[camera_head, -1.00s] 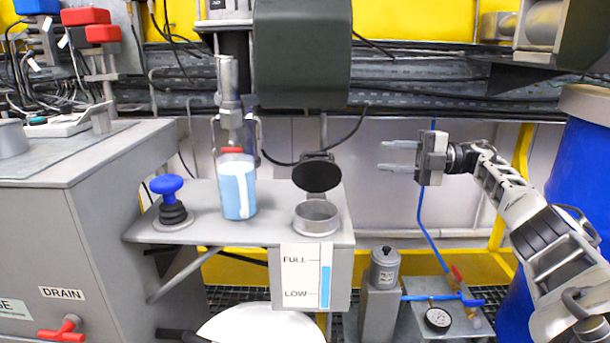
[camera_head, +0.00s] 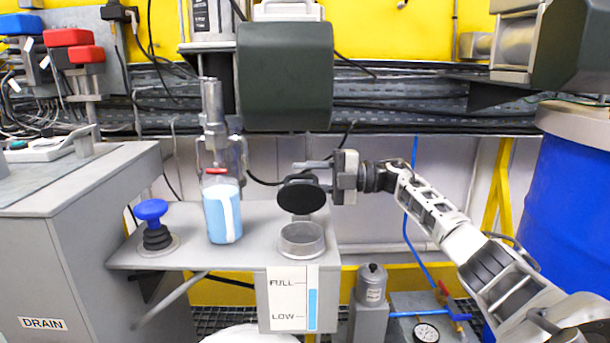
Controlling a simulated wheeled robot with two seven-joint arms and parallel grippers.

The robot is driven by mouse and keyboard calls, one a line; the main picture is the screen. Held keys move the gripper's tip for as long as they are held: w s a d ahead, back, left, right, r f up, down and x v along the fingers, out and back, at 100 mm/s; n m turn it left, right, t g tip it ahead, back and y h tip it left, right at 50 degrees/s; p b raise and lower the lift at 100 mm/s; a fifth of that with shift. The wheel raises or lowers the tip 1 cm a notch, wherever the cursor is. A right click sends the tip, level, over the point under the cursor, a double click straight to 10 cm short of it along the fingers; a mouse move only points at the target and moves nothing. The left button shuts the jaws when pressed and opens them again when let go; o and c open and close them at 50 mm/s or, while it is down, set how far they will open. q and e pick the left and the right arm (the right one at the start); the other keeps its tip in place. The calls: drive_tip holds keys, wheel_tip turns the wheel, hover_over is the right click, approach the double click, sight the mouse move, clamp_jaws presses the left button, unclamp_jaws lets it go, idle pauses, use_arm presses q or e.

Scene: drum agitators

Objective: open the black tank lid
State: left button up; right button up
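The black tank lid (camera_head: 300,197) stands tipped up on its hinge at the back of the round metal filler neck (camera_head: 302,241), so the neck is uncovered. The neck sits on the grey tank shelf (camera_head: 265,222). My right gripper (camera_head: 314,176) points left at the lid's upper right edge, with its two fingers apart. The lower finger overlaps the lid edge in the picture; whether it touches the lid I cannot tell. My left gripper is not in view.
A bottle of blue liquid (camera_head: 222,208) with a red cap stands left of the neck. A blue-knobbed black plunger (camera_head: 153,224) is farther left. A dark green housing (camera_head: 285,78) hangs above the lid. A blue drum (camera_head: 578,200) stands at the right.

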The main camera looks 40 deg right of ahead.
drive_tip(key=shift+w+a, duration=0.2)
clamp_jaws()
drive_tip(key=shift+d+r, duration=0.1)
drive_tip(key=shift+r, duration=0.05)
use_arm(q)
drive_tip(key=p, duration=0.2)
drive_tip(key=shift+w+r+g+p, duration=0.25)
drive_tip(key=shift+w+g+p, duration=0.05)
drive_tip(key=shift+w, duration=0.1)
use_arm(e)
drive_tip(key=w+d+m, duration=0.1)
drive_tip(key=w+m, duration=0.1)
drive_tip(key=m, duration=0.1)
drive_tip(key=shift+d, duration=0.35)
